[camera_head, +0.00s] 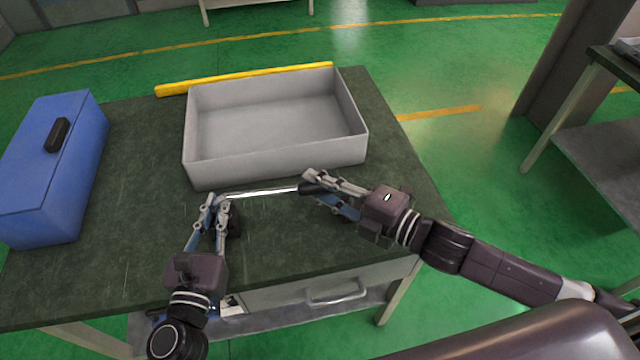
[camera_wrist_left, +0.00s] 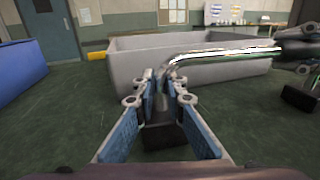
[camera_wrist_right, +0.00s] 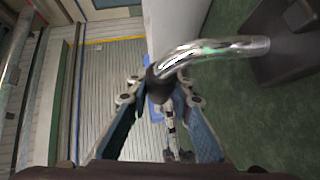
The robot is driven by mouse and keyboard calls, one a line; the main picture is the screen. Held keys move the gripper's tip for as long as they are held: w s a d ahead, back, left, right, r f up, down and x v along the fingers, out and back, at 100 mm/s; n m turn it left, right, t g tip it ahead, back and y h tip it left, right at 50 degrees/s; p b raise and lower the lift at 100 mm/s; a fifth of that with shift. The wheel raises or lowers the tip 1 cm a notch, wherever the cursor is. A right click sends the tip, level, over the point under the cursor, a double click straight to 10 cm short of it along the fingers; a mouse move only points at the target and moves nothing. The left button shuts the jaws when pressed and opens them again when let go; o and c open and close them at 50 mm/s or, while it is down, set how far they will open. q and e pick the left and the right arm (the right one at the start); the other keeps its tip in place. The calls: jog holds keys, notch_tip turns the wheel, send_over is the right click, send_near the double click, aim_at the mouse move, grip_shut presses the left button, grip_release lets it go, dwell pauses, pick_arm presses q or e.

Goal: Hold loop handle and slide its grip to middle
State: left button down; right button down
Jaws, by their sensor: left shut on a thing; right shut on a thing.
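The loop handle (camera_head: 262,192) is a shiny bent metal rod just in front of the grey tray. It runs between my two grippers and also shows in the left wrist view (camera_wrist_left: 225,53). My left gripper (camera_head: 218,200) is shut on its left end, where the rod bends down between the fingers. A black grip (camera_head: 312,188) sits at the right end. My right gripper (camera_head: 318,185) is shut on this grip. In the right wrist view the black grip (camera_wrist_right: 160,85) lies between the fingertips, with the curved rod (camera_wrist_right: 205,50) leading away to the right.
The empty grey tray (camera_head: 190,158) stands close behind the handle on the dark table (camera_head: 100,262). A blue toolbox (camera_head: 45,165) stands at the left. A yellow bar (camera_head: 245,77) lies behind the tray. The table's front left is clear.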

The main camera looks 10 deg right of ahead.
aim_at(295, 193)
pick_arm(q)
jog(key=shift+d, duration=0.1)
pick_arm(e)
jog(key=a, duration=0.5)
jog(key=shift+w+a, duration=0.15)
jog(key=shift+a, duration=0.1)
pick_arm(q)
jog(key=shift+d, duration=0.1)
pick_arm(e)
jog(key=shift+a, duration=0.1)
jog(key=c, duration=1.7)
grip_release()
jog(key=shift+s+d, duration=0.25)
jog(key=shift+d, duration=0.1)
jog(key=shift+v, duration=5.6)
